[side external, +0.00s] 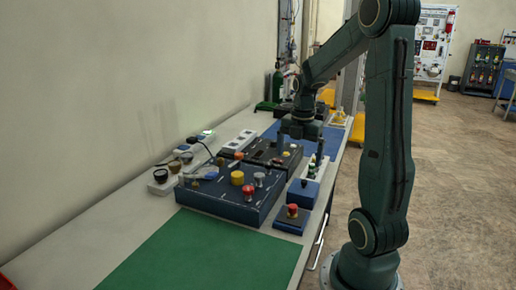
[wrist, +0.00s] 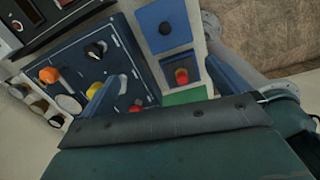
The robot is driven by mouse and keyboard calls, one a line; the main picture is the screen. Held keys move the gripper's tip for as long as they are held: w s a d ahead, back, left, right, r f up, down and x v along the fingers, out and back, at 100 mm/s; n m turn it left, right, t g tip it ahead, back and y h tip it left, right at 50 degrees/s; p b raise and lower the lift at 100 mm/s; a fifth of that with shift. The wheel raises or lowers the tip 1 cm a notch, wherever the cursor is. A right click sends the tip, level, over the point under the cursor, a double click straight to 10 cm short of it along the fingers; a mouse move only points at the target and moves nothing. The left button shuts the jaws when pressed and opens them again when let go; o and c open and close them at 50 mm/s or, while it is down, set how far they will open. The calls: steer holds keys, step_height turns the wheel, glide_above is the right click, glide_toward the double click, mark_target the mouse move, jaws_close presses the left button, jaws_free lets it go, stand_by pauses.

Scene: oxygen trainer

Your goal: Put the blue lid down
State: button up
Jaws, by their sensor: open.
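My gripper (side external: 301,143) points down over the far part of the bench, above the dark control boxes. In the wrist view its two blue-grey fingers are wide apart, and nothing shows between them at my gripper (wrist: 160,80). No separate blue lid can be made out for sure. A small blue box (side external: 303,193) sits near the bench's right edge, and its flat blue top may be the lid. A blue panel with a dark round spot (wrist: 164,24) shows in the wrist view and seems to be the same box. I cannot tell whether its top is a loose lid.
A large dark-blue control box (side external: 225,195) carries yellow and red knobs. A small box with a red button (side external: 291,217) stands in front of the blue box. A green mat (side external: 205,255) is bare. White sockets and cables line the wall side.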

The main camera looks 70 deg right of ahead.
steer(key=w+a+r+m+t, duration=0.1)
steer(key=a+r+m, duration=0.2)
steer(key=a, duration=0.3)
steer(key=w+a+r+m+t, duration=0.1)
steer(key=a+r+m, duration=0.3)
steer(key=a, duration=0.3)
steer(key=s+a+r+m+t, duration=0.1)
steer(key=s+a+m, duration=0.2)
steer(key=a, duration=0.3)
steer(key=s+a+r+m+t, duration=0.1)
steer(key=s+a+m+t, duration=0.1)
steer(key=a+m, duration=0.4)
steer(key=shift+s+a+r, duration=0.2)
steer(key=shift+s+a, duration=0.55)
steer(key=shift+s, duration=0.05)
steer(key=shift+w, duration=0.1)
steer(key=w+d+r+n+g, duration=0.1)
steer(key=d+n+g, duration=0.1)
steer(key=d+n, duration=0.6)
steer(key=w+d+n+g, duration=0.1)
steer(key=d+n+g, duration=0.2)
steer(key=d+n, duration=0.6)
steer(key=shift+w+d+r+n, duration=0.3)
steer(key=shift+w+r, duration=0.1)
steer(key=shift+f, duration=0.15)
